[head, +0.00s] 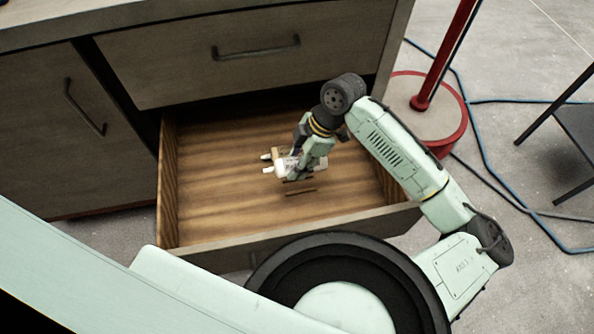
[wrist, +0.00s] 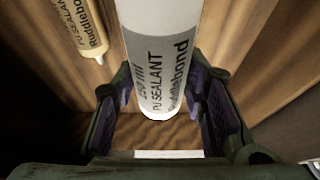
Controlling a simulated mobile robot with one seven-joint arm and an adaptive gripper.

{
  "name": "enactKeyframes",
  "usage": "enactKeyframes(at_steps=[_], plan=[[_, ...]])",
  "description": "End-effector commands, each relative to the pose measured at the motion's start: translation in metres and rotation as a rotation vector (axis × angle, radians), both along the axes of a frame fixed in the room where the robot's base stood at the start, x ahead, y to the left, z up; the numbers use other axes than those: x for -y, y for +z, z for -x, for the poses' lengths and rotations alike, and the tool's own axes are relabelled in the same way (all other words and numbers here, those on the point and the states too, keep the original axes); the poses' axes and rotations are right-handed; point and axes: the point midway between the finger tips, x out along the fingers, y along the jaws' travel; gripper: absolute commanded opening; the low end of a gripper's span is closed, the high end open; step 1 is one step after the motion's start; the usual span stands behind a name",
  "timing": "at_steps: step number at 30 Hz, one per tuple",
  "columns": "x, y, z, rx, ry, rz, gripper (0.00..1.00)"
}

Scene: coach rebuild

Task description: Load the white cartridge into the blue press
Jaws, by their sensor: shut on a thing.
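The white cartridge (wrist: 160,40), labelled PU sealant, lies between the finger pads of my gripper (wrist: 158,100) in the wrist view. My gripper is shut on it. In the head view, my gripper (head: 300,166) reaches down into the open drawer, and the white cartridge (head: 286,165) shows partly at its fingers, with its nozzle to the left. Whether it touches the drawer floor is hard to tell. The blue press is not in view.
A cream cartridge (wrist: 80,28) with similar print lies beside the held one. The wooden drawer (head: 215,205) has side walls and a raised front edge around my gripper. A red post on a round base (head: 452,135) stands right of the cabinet, near cables.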

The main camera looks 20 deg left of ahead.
Motion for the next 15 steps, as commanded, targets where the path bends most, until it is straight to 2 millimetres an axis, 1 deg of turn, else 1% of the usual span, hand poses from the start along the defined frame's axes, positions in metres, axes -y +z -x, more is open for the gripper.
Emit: enactKeyframes(at_steps=[1, 6, 15], plan=[[0.0, 0.007, 0.0, 0.001, 0.003, -0.001, 0.03], [0.0, 0.024, 0.0, 0.0, 0.001, 0.0, 0.03], [0.0, 0.049, 0.0, 0.0, 0.001, 0.0, 0.03]])
